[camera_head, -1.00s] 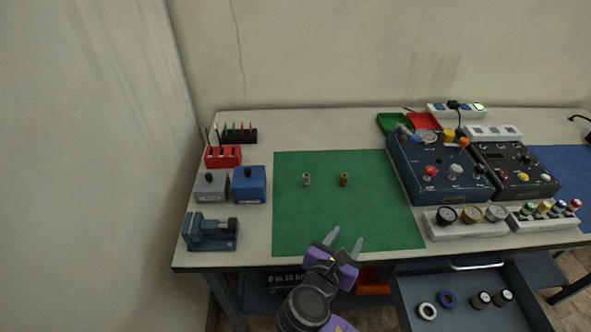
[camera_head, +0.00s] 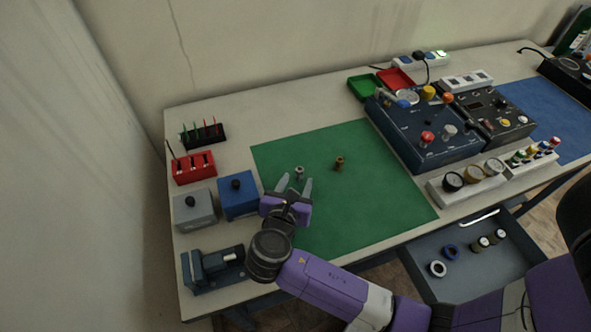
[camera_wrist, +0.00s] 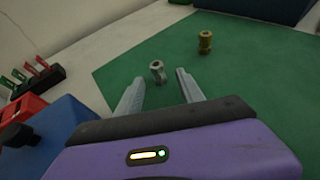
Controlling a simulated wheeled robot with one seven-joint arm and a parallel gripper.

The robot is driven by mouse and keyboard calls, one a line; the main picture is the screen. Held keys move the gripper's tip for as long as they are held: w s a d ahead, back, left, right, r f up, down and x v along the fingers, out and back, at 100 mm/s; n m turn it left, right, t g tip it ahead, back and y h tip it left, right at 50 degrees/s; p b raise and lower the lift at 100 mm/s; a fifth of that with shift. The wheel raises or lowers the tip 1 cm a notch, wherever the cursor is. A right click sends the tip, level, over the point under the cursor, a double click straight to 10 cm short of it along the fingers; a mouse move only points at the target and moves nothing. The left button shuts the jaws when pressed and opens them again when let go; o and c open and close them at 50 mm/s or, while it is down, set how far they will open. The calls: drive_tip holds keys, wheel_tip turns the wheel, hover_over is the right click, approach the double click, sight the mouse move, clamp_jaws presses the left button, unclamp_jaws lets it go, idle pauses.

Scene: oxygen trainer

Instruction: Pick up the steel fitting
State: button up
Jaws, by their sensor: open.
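The steel fitting (camera_head: 299,172) is a small grey piece standing on the green mat (camera_head: 370,212). In the wrist view the steel fitting (camera_wrist: 158,72) shows just beyond the fingertips, roughly between their lines. A brass fitting (camera_head: 339,163) stands to its right on the mat, and it also shows in the wrist view (camera_wrist: 205,42). My gripper (camera_head: 295,184) is open and empty, its fingers pointing at the steel fitting from the near side. I cannot tell whether a fingertip touches it.
A blue box (camera_head: 238,196) and a grey box (camera_head: 195,209) stand close to the left of my gripper. A vise (camera_head: 212,268) is at the table's front left. A blue control panel (camera_head: 425,130) stands right of the mat. An open drawer (camera_head: 470,270) juts out at the front right.

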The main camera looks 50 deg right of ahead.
sight(299, 176)
drive_tip(key=shift+p+x, duration=0.3)
drive_tip(key=shift+x, duration=2.4)
drive_tip(key=shift+w+r, duration=0.1)
clamp_jaws()
